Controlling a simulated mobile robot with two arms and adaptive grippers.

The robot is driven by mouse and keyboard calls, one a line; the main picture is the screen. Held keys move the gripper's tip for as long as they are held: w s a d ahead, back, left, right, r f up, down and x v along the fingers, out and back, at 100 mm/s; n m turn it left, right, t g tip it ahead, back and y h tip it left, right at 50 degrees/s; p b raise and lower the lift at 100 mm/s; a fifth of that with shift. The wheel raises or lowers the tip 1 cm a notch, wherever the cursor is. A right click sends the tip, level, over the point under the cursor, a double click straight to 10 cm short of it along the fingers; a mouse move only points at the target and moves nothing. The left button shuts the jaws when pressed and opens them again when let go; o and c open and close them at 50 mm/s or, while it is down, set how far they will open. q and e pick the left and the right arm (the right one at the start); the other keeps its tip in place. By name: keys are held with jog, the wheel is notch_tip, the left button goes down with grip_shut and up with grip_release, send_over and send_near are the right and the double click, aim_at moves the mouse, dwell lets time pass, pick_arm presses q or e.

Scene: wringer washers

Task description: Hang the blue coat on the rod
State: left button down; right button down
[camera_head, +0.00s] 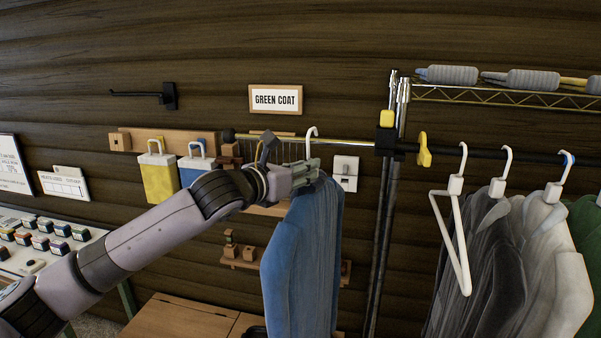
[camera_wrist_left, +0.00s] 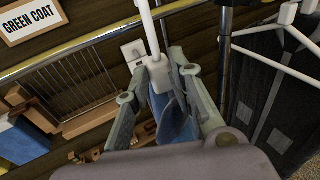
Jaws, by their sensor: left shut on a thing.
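The blue coat (camera_head: 303,255) hangs upright on a white hanger, whose hook (camera_head: 312,132) rises to the height of the rod. My left gripper (camera_head: 312,170) is shut on the hanger neck just above the coat's collar; the white neck (camera_wrist_left: 153,55) also shows between the fingers in the left wrist view (camera_wrist_left: 165,105). The rod has a brass length (camera_head: 350,142) behind the hook and a black length (camera_head: 490,153) to the right. In the left wrist view the hook crosses the brass rod (camera_wrist_left: 100,37); I cannot tell if it rests over it. My right gripper is not in view.
A yellow clamp knob (camera_head: 424,149) and metal posts (camera_head: 388,200) stand right of the coat. An empty white hanger (camera_head: 455,235) and grey coats (camera_head: 500,270) hang on the black length. A GREEN COAT sign (camera_head: 275,99) is on the wall above. A wire shelf (camera_head: 500,95) is upper right.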

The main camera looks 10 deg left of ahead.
pick_arm(q)
jog(key=shift+w+d+r, duration=0.1)
jog(key=shift+w+r, duration=0.05)
jog(key=shift+w, duration=0.9)
jog(key=shift+w+d+r, duration=0.1)
jog(key=shift+w+r, duration=0.05)
jog(key=shift+w, duration=0.9)
jog(key=shift+s, duration=0.2)
jog(key=shift+f, duration=1.4)
dwell(0.7)
